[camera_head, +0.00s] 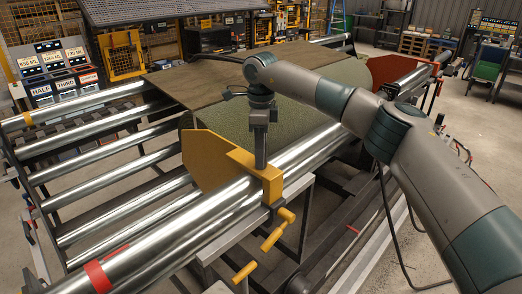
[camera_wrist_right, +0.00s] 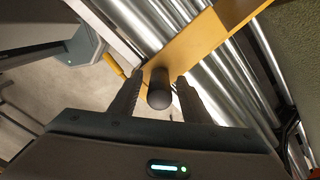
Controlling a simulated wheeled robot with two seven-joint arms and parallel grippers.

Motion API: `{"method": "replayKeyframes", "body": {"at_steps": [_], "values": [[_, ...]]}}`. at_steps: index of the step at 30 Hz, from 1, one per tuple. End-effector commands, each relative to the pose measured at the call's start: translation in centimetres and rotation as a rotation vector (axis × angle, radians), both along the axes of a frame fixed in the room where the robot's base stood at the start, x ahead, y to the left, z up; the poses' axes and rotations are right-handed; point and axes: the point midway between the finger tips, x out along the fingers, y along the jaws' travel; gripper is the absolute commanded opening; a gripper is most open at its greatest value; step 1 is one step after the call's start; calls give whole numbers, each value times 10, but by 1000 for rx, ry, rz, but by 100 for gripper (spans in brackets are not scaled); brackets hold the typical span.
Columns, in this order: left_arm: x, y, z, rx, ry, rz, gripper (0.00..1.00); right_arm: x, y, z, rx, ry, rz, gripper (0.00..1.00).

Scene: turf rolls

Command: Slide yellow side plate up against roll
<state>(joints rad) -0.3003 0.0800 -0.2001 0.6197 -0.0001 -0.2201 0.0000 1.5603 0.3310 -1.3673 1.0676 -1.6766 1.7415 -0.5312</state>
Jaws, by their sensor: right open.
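The yellow side plate (camera_head: 203,157) stands on the shiny rollers at the near end of the green turf roll (camera_head: 310,112). I cannot tell whether a gap lies between plate and roll. The plate also shows in the right wrist view (camera_wrist_right: 192,45), with the roll's green surface (camera_wrist_right: 306,45) at the right edge. A dark upright handle (camera_head: 260,152) rises from the plate's clamp. My right gripper (camera_head: 261,118) points down over the handle. In the right wrist view its open fingers (camera_wrist_right: 157,90) stand on either side of the handle's round end (camera_wrist_right: 159,91). My left gripper is out of view.
A red side plate (camera_head: 408,72) stands at the roll's far end. A brown turf sheet (camera_head: 230,73) runs back over the rollers. Yellow clamp handles (camera_head: 275,232) hang below the front roller. A red band (camera_head: 97,276) wraps that roller at the near left.

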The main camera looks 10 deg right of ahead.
Motion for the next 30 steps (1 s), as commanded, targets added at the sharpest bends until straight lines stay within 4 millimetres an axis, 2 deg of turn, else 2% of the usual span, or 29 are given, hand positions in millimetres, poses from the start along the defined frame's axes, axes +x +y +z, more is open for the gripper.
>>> {"method": "replayKeyframes", "body": {"at_steps": [6,13,14,18,19,26,30], "values": [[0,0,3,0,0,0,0,0,0,-8,1,-1,0,43],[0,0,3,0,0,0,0,0,0,-9,0,-1,0,43],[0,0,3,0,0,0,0,0,0,-9,0,-1,0,38],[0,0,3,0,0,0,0,0,0,-9,0,-1,0,5],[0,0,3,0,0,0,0,0,0,-9,0,-1,0,0],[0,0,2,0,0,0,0,3,-4,-9,0,-1,-1,0],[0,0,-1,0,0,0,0,14,-20,-9,0,-1,-5,0]]}}
